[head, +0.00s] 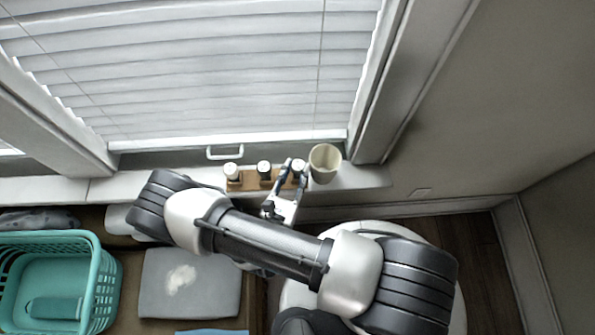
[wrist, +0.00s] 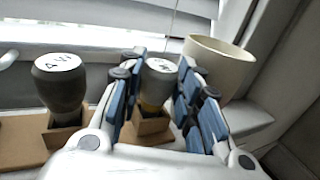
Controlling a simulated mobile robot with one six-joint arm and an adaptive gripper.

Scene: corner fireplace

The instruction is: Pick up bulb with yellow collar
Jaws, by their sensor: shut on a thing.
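The bulb with the yellow collar (wrist: 157,82) has a grey body and a pale printed top. It stands upright at the right-hand wooden socket (wrist: 151,124), with its yellow band just above the socket. In the head view its pale top (head: 299,165) shows at the right end of the wooden rack (head: 249,182). My gripper (wrist: 164,92) has its blue-padded fingers on both sides of the bulb and is shut on it. The fingers partly hide the bulb's sides, and its lower end is hidden.
A dark bulb (wrist: 60,84) with a printed top stands in the neighbouring socket, left of my gripper. Another bulb (head: 231,169) stands at the rack's left end. A cream cup (head: 324,162) stands close on the right. Window blinds (head: 200,70) rise behind the sill.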

